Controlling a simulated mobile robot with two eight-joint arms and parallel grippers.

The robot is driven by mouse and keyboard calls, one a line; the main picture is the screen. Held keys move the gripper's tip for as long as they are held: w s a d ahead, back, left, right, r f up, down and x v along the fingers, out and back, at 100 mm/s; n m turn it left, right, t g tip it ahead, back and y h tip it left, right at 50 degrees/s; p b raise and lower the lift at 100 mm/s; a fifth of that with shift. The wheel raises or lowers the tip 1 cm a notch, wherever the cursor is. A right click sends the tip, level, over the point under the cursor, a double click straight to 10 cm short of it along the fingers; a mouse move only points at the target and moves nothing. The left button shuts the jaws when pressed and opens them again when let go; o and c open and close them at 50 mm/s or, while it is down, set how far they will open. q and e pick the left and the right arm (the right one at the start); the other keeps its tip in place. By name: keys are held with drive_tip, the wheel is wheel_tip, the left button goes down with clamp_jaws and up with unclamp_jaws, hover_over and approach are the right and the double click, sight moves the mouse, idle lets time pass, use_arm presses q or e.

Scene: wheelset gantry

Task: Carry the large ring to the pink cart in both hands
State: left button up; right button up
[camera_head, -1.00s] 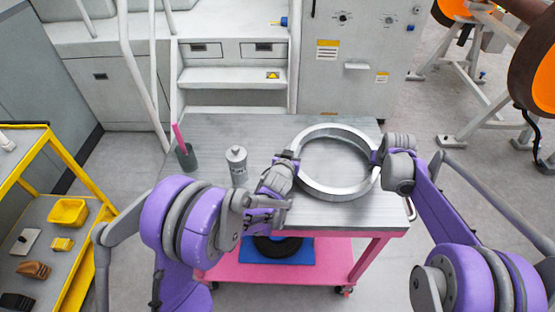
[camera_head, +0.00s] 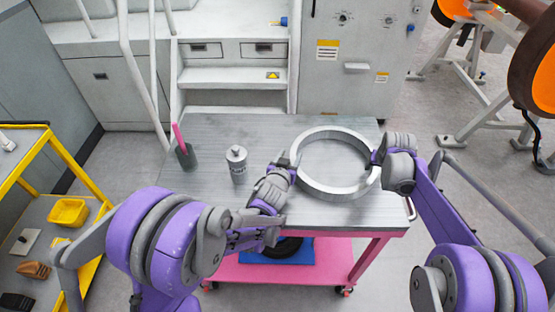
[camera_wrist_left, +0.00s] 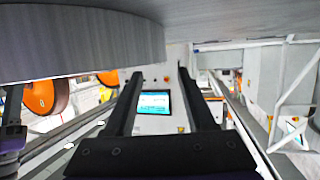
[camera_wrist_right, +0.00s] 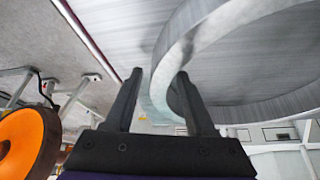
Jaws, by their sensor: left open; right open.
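The large ring (camera_head: 311,184) is a grey metal ring on the grey top of the pink cart (camera_head: 225,205), at the right side of that top. My left gripper (camera_head: 287,160) is at the ring's left side, open. In the left wrist view the ring (camera_wrist_left: 80,45) passes above the open fingers (camera_wrist_left: 158,95), not between them. My right gripper (camera_head: 375,158) is open at the ring's right side. In the right wrist view the ring's wall (camera_wrist_right: 170,70) reaches between the open fingers (camera_wrist_right: 158,90). Whether either gripper touches the ring I cannot tell.
A silver canister (camera_head: 237,165) and a dark cup (camera_head: 188,158) with a pink stick stand on the left of the cart top. A blue item (camera_head: 262,256) lies on the lower shelf. A yellow-framed cart (camera_head: 75,165) is at far left. Steps (camera_head: 232,75) rise behind.

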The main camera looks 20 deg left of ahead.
use_arm(q)
drive_tip(key=v, duration=0.6)
drive_tip(key=shift+s, duration=0.3)
use_arm(e)
drive_tip(key=v, duration=1.2)
